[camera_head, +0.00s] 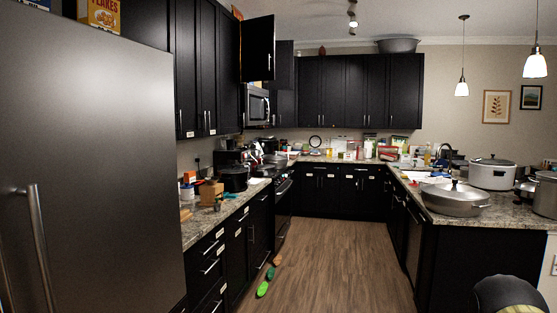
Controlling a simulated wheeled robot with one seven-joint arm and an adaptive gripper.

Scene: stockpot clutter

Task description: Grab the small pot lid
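Several lidded pots stand on the right counter. A wide silver pan has a domed metal lid (453,191) with a dark knob. Behind it, a large white pot (493,175) has a lid (493,160) with a dark knob on top. At the right edge, a tall steel stockpot (546,198) is cut off by the frame, with a lid (547,175) on top. I cannot tell which lid is the small pot lid. My gripper is not in view.
A dark rounded shape (508,294) at the bottom right may be part of my arm. The wooden floor (325,255) is open between the counters. Green items (264,288) lie on it by the left cabinets. The fridge (90,150) fills the left; an upper cabinet door (257,48) stands open.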

